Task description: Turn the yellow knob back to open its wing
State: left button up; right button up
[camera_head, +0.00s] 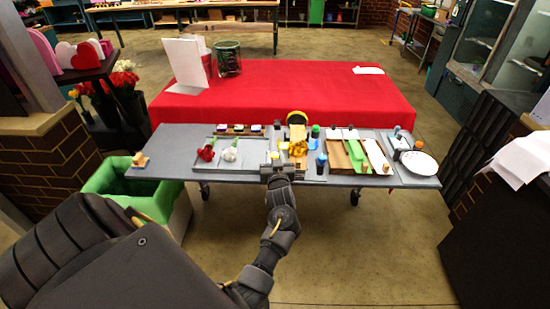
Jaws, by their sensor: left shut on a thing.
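My left gripper (276,168) is at the front edge of the grey table, just left of the wooden fixture with yellow parts (298,144). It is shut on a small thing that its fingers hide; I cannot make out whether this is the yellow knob. My right gripper is not in view.
On the grey table (172,148), a tray with a red flower (206,153) and a white flower (230,155) lies left. A blue bottle (321,163), boards and a white plate (419,163) are right. A green-lined bin (125,190) stands at left. A red-covered table (330,92) is behind.

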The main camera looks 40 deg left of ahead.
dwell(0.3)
pick_arm(q)
jog(key=o, duration=0.9)
jog(key=shift+o, duration=0.2)
jog(key=shift+a, duration=0.1)
